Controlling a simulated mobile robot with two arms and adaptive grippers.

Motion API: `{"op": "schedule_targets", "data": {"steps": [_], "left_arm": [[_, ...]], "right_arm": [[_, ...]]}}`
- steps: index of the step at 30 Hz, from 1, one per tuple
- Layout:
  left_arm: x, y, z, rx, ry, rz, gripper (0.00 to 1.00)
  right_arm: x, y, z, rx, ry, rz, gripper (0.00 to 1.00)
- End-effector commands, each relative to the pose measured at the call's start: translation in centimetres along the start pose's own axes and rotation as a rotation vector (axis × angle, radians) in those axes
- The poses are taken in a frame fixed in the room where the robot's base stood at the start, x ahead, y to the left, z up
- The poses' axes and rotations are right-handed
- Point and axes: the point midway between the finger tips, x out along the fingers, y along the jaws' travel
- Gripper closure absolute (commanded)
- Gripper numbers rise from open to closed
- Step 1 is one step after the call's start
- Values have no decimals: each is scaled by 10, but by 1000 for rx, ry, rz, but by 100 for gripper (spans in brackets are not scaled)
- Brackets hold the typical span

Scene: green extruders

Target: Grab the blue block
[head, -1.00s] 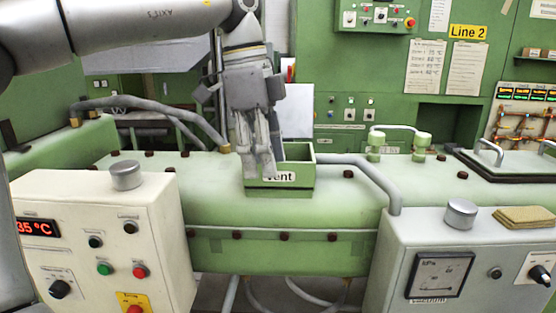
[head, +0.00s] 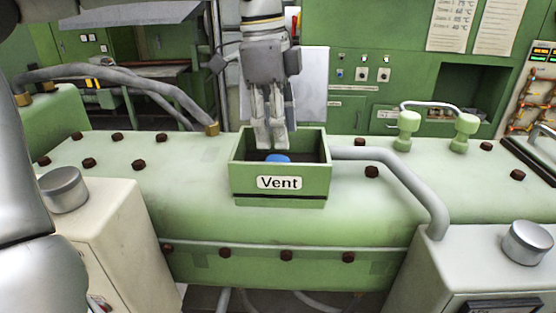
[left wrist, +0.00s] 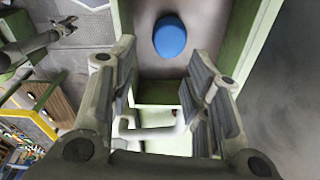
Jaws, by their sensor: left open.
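The blue block (head: 277,158) lies inside the green box labelled "Vent" (head: 280,197). Only its top shows in the head view, over the box's front wall. In the left wrist view the whole rounded top of the blue block (left wrist: 170,37) shows, beyond the fingertips. My left gripper (head: 271,146) points down into the box, just above and behind the block in the head view. In the left wrist view its fingers (left wrist: 160,85) are apart with nothing between them.
The Vent box stands on a pale green machine body (head: 130,165) with dark bolts. A grey pipe (head: 400,180) runs right of the box. Two green knobs (head: 408,128) stand farther right. Box walls stand close around the gripper.

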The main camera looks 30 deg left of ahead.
Motion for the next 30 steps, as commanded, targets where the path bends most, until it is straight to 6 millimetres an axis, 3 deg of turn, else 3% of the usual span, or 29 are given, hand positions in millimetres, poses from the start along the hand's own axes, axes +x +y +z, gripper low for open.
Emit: {"op": "schedule_targets", "data": {"steps": [5, 8, 13, 16, 21, 28, 30], "left_arm": [[16, 0, 0, -1, 1, 1, 56], [20, 0, 1, 0, 0, 3, 56], [36, 0, 4, 0, 2, 6, 56], [49, -1, 6, 0, 1, 6, 56], [67, -1, 6, -1, 1, 2, 56], [70, -2, 6, -2, 1, -1, 56], [70, -2, 6, -2, 1, -1, 62]], "right_arm": [[-6, 4, 14, -1, -19, 5, 50], [-10, 4, 3, 0, -4, 4, 50], [-28, -3, -31, 6, 48, -4, 50], [-36, -7, -39, 8, 58, -8, 50], [-40, -7, -29, 8, 41, -9, 50], [-40, -7, -8, 5, 10, -9, 50], [-39, -5, -8, 4, 9, -7, 50]]}}
